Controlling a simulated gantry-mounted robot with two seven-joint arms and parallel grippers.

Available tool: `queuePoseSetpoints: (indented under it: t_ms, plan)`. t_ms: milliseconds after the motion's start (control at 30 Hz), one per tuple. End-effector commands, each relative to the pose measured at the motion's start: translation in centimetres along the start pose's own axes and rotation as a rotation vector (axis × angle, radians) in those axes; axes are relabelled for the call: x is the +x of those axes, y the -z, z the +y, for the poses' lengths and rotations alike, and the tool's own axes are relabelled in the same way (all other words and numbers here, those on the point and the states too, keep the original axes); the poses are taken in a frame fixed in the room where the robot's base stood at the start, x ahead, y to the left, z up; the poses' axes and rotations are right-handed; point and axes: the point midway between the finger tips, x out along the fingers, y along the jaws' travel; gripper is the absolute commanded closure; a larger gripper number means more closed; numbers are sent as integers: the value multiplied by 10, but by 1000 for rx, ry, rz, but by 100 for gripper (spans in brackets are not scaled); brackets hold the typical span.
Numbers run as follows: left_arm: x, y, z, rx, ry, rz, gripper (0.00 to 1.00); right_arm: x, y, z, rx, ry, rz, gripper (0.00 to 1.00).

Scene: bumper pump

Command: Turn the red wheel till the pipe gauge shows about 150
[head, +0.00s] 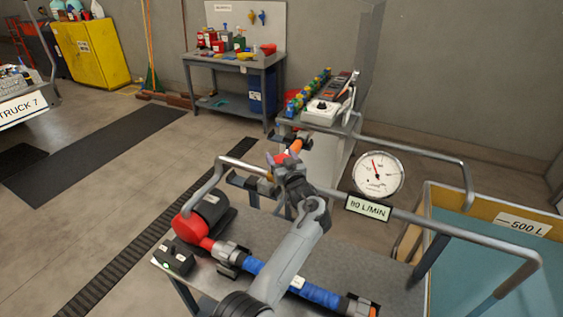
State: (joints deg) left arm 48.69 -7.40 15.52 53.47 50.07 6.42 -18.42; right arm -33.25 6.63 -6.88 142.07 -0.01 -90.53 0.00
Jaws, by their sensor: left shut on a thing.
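The round white pipe gauge (389,181) stands on the pipe right of centre. Its red needle points up and slightly left; its numbers are too small to read. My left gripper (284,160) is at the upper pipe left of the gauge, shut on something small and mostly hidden. Red-orange parts (296,146) show at its fingertips, seemingly the red wheel, but its full shape is hidden. My right gripper is out of view.
A sign reading about 80 L/MIN (368,207) hangs below the gauge. A red pump (188,228) and blue hose (318,294) lie on the grey bench (385,272). A 500 L tank (450,196) stands right. Bent pipes surround my arm.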

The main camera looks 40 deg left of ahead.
Motion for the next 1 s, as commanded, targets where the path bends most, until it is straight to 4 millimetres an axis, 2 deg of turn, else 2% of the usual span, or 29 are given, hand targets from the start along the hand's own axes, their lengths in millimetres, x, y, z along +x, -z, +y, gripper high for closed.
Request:
queuePoseSetpoints:
  t_ms: [433,467,567,600,867,1000]
  plan:
    - [0,0,0,-3,9,-2,58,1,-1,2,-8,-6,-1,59]
    - [0,0,0,-3,9,-2,24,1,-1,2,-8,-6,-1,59]
    - [0,0,0,-2,9,-1,9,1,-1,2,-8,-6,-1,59]
    - [0,0,0,-2,9,-1,7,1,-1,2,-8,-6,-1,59]
    - [0,0,0,-2,9,-1,7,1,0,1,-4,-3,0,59]
    - [-7,0,0,-1,8,-1,7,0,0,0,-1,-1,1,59]
